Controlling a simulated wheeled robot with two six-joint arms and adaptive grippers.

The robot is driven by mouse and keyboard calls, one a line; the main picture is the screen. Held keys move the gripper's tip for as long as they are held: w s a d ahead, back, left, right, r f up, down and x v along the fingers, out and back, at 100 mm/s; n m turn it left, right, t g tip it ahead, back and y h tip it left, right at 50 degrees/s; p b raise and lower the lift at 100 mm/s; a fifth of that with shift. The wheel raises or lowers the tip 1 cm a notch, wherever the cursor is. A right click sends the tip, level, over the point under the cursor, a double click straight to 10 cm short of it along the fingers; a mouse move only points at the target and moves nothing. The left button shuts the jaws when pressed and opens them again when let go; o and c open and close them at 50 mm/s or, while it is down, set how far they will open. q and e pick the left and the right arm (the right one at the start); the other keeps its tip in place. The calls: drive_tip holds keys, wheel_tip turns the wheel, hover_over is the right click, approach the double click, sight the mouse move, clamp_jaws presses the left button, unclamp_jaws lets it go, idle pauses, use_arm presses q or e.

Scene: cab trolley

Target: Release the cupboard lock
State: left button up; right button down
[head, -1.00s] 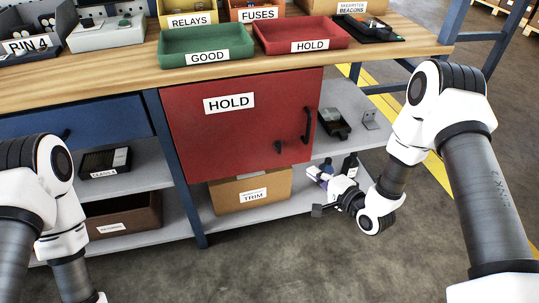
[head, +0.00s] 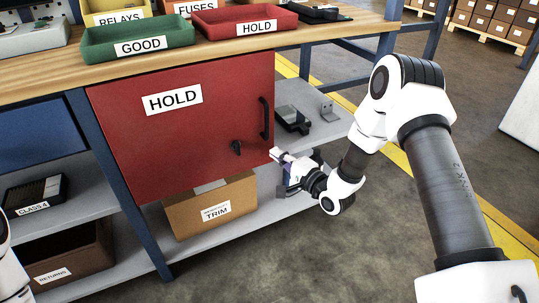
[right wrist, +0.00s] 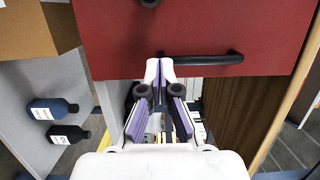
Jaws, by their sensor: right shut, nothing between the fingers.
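The red cupboard door (head: 190,115), labelled HOLD, is shut under the bench. A black lock knob or key (head: 236,147) sits low on the door, left of the black handle (head: 265,118). My right gripper (head: 276,153) is shut and empty, just right of the lock and below the handle, by the door's right edge. In the right wrist view the shut fingertips (right wrist: 160,64) appear over the door's edge beside the handle (right wrist: 205,58). The lock (right wrist: 149,3) is cut off at the top there. Contact with the door cannot be told. My left gripper is out of view.
A cardboard TRIM box (head: 212,205) stands on the lower shelf below the door. A black device (head: 292,119) lies on the shelf to the right. Dark bottles (right wrist: 52,109) show in the right wrist view. Green (head: 140,42) and red (head: 245,22) trays stand on the bench.

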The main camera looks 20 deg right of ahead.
sight(240, 140)
drive_tip(key=b+x, duration=0.2)
drive_tip(key=x, duration=0.5)
drive_tip(key=shift+w+a+f, duration=0.15)
drive_tip(key=shift+w+f, duration=0.05)
drive_tip(key=shift+w, duration=0.1)
drive_tip(key=a+b, duration=0.1)
drive_tip(key=a, duration=0.3)
drive_tip(key=shift+w+r, duration=0.1)
drive_tip(key=shift+r, duration=0.05)
drive_tip(key=shift+r+n, duration=0.1)
drive_tip(key=shift+n, duration=0.2)
